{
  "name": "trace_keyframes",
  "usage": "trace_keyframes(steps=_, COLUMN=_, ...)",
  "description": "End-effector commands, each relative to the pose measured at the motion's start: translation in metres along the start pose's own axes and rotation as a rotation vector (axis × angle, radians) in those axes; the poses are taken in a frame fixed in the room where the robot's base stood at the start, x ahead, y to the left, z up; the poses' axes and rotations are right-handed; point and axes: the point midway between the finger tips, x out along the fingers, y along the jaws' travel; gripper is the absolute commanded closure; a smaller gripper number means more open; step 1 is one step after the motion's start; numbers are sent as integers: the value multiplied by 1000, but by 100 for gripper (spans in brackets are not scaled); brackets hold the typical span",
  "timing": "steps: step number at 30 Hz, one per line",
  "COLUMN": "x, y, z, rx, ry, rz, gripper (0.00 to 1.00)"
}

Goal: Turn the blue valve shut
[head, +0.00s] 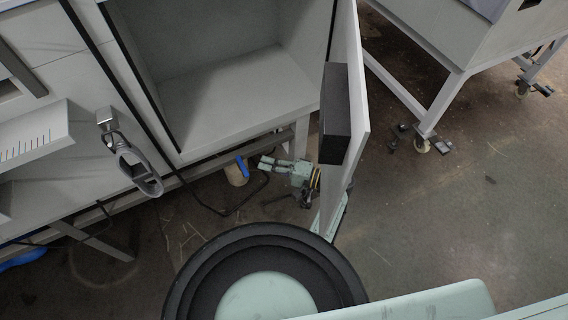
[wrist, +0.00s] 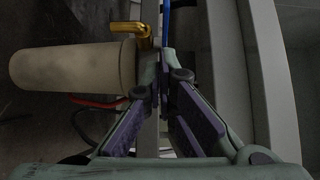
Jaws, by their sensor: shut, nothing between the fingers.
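The blue valve (head: 242,166) shows below the cabinet in the head view as a short blue handle beside a beige cylinder (head: 236,175). In the wrist view the blue valve (wrist: 166,22) is a thin upright strip at the top, just beyond the fingertips. A brass pipe fitting (wrist: 130,27) sits left of it, above the beige cylinder (wrist: 75,66). My gripper (head: 264,162) is just right of the valve in the head view. Its fingers are together and empty in the wrist view (wrist: 162,62). I cannot tell whether a fingertip touches the handle.
An open cabinet (head: 230,90) is above, its door (head: 350,110) swung out over my arm. A cabinet leg (head: 301,135) stands near my gripper. A dark cable (head: 225,212) lies below. A wheeled table frame (head: 440,105) is at the right. The right floor is mostly clear.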

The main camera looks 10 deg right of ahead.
Motion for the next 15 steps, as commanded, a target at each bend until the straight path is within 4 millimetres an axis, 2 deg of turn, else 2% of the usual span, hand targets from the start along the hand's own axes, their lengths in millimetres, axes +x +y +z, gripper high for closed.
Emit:
trace_keyframes(steps=1, x=5, y=-3, z=7, rx=2, ry=0, rz=-1, gripper=100)
trace_keyframes(steps=6, x=16, y=-1, z=17, rx=1, ry=2, rz=0, gripper=100)
trace_keyframes(steps=15, x=18, y=0, z=20, rx=-1, ry=2, rz=0, gripper=100)
